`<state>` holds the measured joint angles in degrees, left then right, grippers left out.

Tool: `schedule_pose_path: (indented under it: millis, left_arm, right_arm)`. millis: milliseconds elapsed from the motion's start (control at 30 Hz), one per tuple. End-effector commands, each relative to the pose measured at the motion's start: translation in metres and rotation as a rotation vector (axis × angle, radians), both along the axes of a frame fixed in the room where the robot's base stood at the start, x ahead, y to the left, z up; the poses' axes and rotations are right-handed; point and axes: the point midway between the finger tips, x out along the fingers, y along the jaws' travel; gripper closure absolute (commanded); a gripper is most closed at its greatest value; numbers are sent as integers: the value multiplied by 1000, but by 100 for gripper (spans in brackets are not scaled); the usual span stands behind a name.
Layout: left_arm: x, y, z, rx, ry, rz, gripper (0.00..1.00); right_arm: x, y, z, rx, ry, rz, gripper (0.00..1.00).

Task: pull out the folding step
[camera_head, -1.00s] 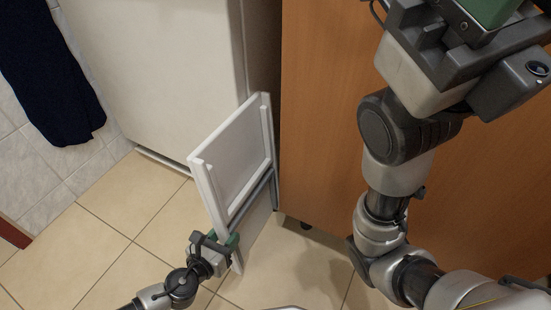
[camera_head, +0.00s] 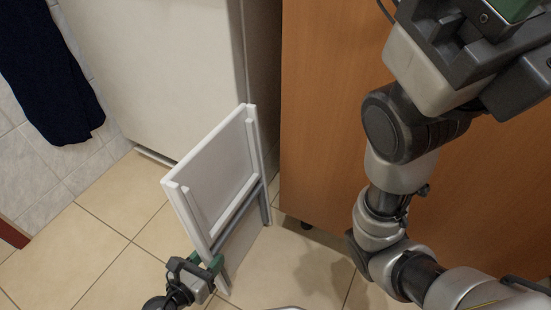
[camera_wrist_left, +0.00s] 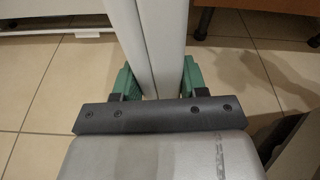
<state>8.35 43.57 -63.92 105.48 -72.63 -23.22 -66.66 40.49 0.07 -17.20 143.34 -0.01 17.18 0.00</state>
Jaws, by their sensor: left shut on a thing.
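The white folding step (camera_head: 212,178) stands upright and folded flat on the tiles in the head view, partly in front of the gap between a white appliance and a wooden cabinet. My left gripper (camera_head: 213,264) is shut on its near edge, low down. In the left wrist view the green fingers (camera_wrist_left: 158,80) sit on both sides of the step's white rails (camera_wrist_left: 152,45). My right gripper (camera_head: 515,12) is only partly in the head view at the top right, and its fingertips are cut off.
The white appliance (camera_head: 160,70) stands behind the step, and the wooden cabinet (camera_head: 330,130) to its right. A dark towel (camera_head: 45,75) hangs at the upper left. Tiled floor (camera_head: 85,245) is free to the left.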

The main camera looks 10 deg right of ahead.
Motion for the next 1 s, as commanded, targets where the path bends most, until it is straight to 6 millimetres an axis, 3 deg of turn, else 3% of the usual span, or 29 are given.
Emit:
schedule_pose_path:
  millis: [1000]
  left_arm:
    - [-52,37,0,0,-2,-2,100]
  right_arm:
    - [2,0,-24,1,9,0,57]
